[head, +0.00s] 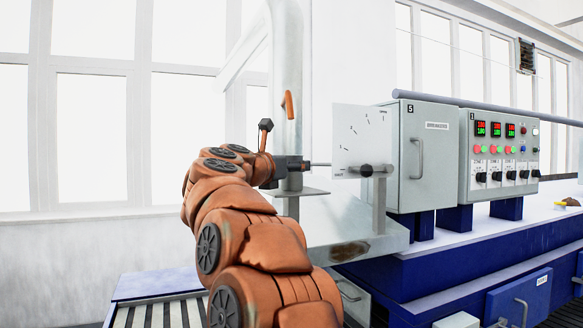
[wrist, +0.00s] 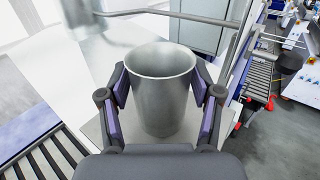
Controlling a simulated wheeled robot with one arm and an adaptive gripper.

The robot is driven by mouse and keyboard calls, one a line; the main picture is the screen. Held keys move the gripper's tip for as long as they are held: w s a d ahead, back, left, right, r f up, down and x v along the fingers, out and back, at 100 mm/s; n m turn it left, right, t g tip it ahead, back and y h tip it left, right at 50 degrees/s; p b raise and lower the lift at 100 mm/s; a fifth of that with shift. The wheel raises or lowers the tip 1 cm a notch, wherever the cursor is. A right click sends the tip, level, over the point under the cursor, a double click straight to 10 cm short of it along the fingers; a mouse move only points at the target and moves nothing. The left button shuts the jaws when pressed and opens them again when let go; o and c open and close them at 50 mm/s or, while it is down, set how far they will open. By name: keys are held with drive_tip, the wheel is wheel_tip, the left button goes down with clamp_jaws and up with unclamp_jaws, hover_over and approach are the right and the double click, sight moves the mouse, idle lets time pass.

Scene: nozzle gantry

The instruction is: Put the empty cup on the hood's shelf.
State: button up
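The grey metal cup (wrist: 162,100) stands upright between the two finger pads of my gripper (wrist: 162,85) in the wrist view. The pads touch its sides, so my gripper is shut on it. Its open top faces the camera, and no contents show inside. In the head view my gripper (head: 292,165) is just above a small flat grey shelf plate (head: 312,191) by the grey hood duct (head: 288,75). The cup is hard to tell from the grey post there. I cannot tell if its base touches the plate.
A thin rod and pale panel (head: 360,140) stand right of my gripper. Grey control boxes (head: 424,165) sit further right on a blue-framed bench. A roller conveyor (head: 160,312) lies low on the left. Windows fill the wall behind.

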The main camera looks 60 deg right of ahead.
drive_tip(key=shift+o, duration=1.2)
drive_tip(key=shift+r, duration=0.15)
drive_tip(key=shift+r, duration=0.15)
drive_tip(key=a+b, duration=0.4)
drive_tip(key=a, duration=0.8)
drive_tip(key=shift+s, duration=0.25)
